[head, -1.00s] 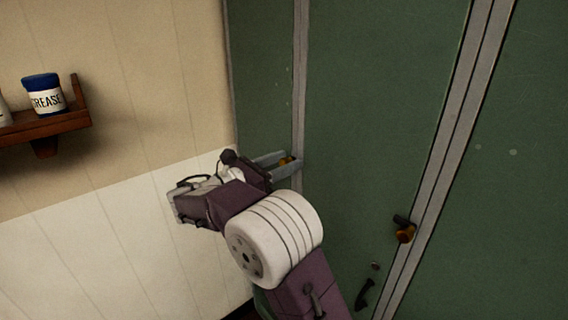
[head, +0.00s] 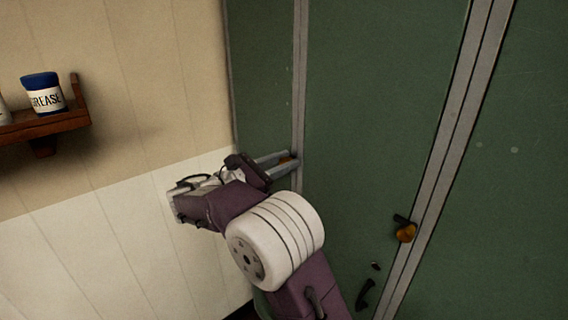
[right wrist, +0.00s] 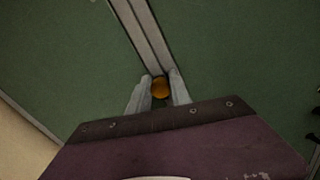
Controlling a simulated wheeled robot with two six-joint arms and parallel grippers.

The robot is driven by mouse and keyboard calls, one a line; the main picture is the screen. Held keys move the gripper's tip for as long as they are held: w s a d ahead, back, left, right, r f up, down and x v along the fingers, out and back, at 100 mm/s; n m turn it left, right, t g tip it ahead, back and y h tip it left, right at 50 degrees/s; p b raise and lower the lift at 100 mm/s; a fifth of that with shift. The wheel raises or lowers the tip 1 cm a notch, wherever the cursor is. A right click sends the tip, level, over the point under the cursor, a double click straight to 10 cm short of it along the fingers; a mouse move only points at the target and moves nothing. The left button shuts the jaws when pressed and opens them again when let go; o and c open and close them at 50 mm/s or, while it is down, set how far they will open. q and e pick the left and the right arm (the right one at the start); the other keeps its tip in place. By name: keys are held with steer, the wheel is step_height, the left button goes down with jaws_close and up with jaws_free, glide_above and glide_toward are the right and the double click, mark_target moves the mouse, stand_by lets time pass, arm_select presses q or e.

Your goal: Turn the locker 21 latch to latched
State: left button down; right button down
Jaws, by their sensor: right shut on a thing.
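An amber latch knob (right wrist: 160,88) sits at the grey strip between two green locker doors, and my right gripper (right wrist: 158,92) is shut on it with one finger on each side. In the head view the same gripper (head: 287,162) reaches the strip from the left, and only a small bit of the latch (head: 287,158) shows between its fingers. The latch's handle and any locker number are hidden or too small to read. My left gripper is not in view.
A second amber latch with a dark handle (head: 405,231) sits on the strip to the right. Below it is a black door handle (head: 365,294). A wooden shelf (head: 45,127) with a grease jar (head: 43,94) hangs on the wall at the left.

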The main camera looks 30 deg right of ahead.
steer(key=m, duration=0.2)
steer(key=m+b, duration=0.1)
steer(key=shift+f+m, duration=0.2)
steer(key=shift+m, duration=0.2)
steer(key=m+b, duration=0.2)
steer(key=m, duration=0.1)
steer(key=shift+f+m+b, duration=0.1)
steer(key=shift+m+b, duration=0.2)
steer(key=shift+b, duration=0.05)
steer(key=m+b, duration=0.3)
steer(key=m, duration=0.1)
steer(key=shift+s, duration=0.1)
steer(key=shift+m+b, duration=1.3)
steer(key=shift+m, duration=0.6)
steer(key=c, duration=1.2)
jaws_free()
steer(key=shift+a, duration=0.1)
